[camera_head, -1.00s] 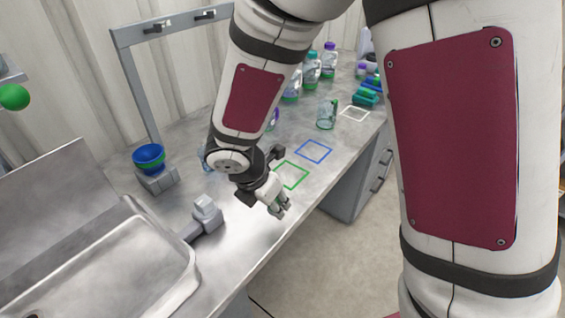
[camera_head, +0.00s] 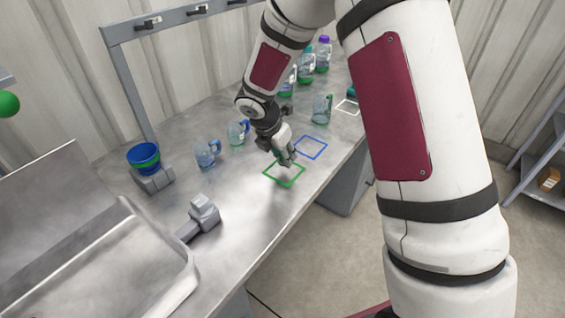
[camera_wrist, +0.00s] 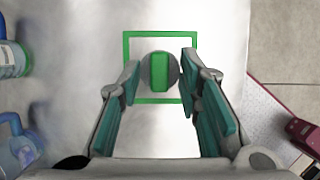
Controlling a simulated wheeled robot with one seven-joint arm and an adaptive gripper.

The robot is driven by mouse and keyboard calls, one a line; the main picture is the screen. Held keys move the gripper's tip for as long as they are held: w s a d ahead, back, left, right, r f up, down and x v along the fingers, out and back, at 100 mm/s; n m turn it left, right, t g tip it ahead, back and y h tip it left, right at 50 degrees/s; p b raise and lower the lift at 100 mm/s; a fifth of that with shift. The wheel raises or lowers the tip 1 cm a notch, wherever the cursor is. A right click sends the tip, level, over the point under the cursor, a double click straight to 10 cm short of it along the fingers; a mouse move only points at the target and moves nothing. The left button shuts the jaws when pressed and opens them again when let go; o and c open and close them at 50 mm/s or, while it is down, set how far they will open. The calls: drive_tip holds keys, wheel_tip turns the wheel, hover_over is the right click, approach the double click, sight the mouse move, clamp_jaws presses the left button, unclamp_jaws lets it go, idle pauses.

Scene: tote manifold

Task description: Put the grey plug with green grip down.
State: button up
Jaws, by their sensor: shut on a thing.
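My gripper (camera_head: 287,161) is over the green square outline (camera_head: 271,179) on the metal bench, fingers pointing down. In the wrist view, my gripper (camera_wrist: 160,70) has its two fingers on either side of the grey plug with green grip (camera_wrist: 160,72). The plug shows as a round grey disc with a green bar across its middle, inside the green square outline (camera_wrist: 158,34) as seen from above. My gripper is shut on it. In the head view I cannot make out the plug at the fingertips, nor tell whether it touches the bench.
A blue square outline (camera_head: 311,147) lies just beyond the green one. Clear jugs (camera_head: 207,153) stand left of my gripper, another jug (camera_head: 321,108) behind it.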

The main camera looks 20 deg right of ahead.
sight(280, 159)
drive_tip(key=shift+f, duration=1.75)
drive_tip(key=shift+f, duration=0.15)
drive_tip(key=o, duration=1)
drive_tip(key=shift+c, duration=0.2)
